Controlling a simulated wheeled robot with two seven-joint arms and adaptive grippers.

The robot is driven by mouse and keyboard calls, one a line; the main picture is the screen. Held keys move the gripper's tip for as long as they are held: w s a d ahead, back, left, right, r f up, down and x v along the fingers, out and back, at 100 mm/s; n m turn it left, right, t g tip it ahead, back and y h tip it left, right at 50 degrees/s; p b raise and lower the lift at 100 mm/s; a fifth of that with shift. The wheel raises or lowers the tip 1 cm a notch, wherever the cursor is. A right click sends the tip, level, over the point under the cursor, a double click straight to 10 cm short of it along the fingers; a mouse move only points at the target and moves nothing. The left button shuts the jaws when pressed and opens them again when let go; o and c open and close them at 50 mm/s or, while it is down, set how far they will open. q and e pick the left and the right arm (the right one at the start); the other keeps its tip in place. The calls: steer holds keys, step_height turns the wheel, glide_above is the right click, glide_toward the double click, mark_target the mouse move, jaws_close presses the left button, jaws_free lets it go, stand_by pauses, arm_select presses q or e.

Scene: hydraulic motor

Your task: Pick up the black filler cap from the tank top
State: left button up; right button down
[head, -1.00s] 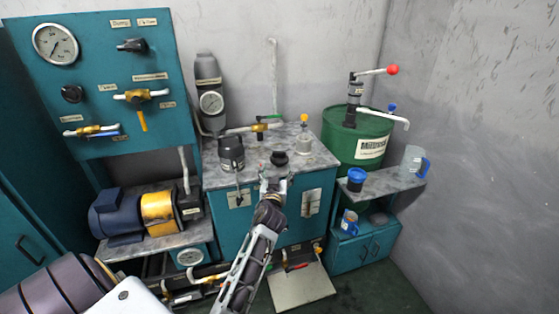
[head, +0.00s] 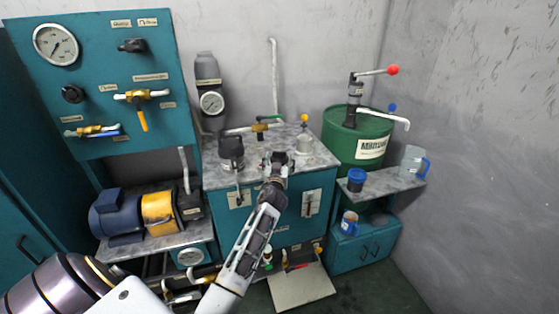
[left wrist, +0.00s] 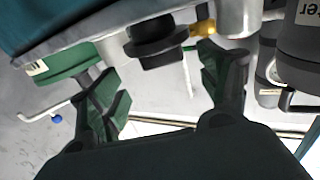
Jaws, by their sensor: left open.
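The black filler cap (head: 279,156) stands on the grey top of the teal tank (head: 325,157), near its front edge. In the left wrist view the cap (left wrist: 156,40) shows as a dark, stepped round piece, just past the fingertips and roughly between them. My left gripper (head: 274,168) is at the front edge of the tank top, very close to the cap and partly in front of it. In the left wrist view its two fingers (left wrist: 160,68) are spread with nothing held between them. My right gripper is not in view.
A dark motor-like unit (head: 231,150) stands left of the cap, and a small clear bottle with a yellow top (head: 304,140) stands right behind. The green drum (head: 358,138) and a shelf with jugs are at the right.

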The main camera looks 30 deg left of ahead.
mark_target(279, 154)
arm_select(q)
steer(key=shift+w+a, duration=0.2)
steer(key=shift+w, duration=0.1)
steer(key=shift+x, duration=2.45)
steer(key=shift+s+a, duration=0.1)
steer(key=shift+a, duration=0.05)
steer(key=c, duration=0.7)
